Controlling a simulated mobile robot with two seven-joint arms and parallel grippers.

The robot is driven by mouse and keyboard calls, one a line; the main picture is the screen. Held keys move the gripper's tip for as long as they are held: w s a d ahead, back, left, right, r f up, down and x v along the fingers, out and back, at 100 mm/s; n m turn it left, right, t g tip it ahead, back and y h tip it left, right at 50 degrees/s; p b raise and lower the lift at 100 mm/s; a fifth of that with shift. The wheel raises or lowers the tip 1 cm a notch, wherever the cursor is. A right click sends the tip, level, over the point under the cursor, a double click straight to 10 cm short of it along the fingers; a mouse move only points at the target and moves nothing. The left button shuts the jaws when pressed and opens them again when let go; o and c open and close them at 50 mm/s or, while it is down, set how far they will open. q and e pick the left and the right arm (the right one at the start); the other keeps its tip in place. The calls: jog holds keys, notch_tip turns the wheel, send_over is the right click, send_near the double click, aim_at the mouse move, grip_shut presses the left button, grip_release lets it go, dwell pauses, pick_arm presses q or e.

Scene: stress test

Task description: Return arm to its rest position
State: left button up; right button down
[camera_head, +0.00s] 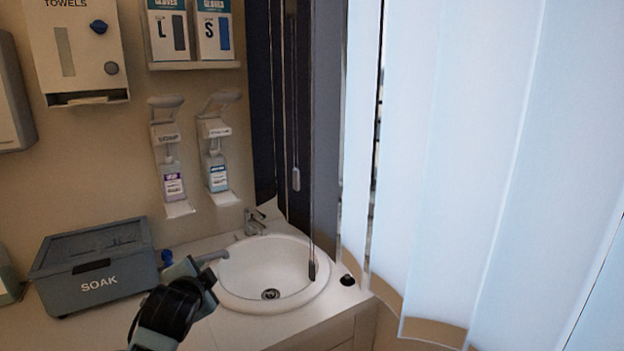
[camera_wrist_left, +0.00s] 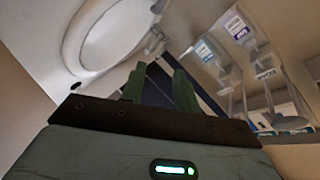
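My left arm comes in from the bottom left of the head view, and its dark gripper (camera_head: 203,268) is in front of the left rim of the white sink. In the left wrist view the two green fingers of this gripper (camera_wrist_left: 160,86) stand apart, with nothing seen between them but the dark panel behind. Whether it touches the sink or counter cannot be told. My right arm and gripper are not in view.
The round sink (camera_head: 262,295) with its tap (camera_head: 253,222) is set in the counter. A grey SOAK box (camera_head: 98,268) stands left of the gripper. Soap dispensers (camera_head: 172,175) hang on the wall above. A pale curtain (camera_head: 470,150) fills the right side.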

pick_arm(q)
jog(key=s+d+f+n+g+h, duration=0.1)
jog(key=s+f+n, duration=0.1)
jog(key=s+f, duration=0.8)
jog(key=s+d+f+n+g+h, duration=0.15)
jog(key=s+f, duration=0.45)
jog(key=f, duration=0.7)
jog(key=s+f+n+g, duration=0.1)
jog(key=s+f, duration=0.4)
jog(key=s, duration=0.6)
jog(key=s+f+n, duration=0.4)
jog(key=s+f, duration=0.2)
jog(key=s, duration=0.6)
jog(key=shift+s+g+h, duration=0.2)
jog(key=shift+g+h, duration=0.15)
jog(key=shift+n, duration=0.25)
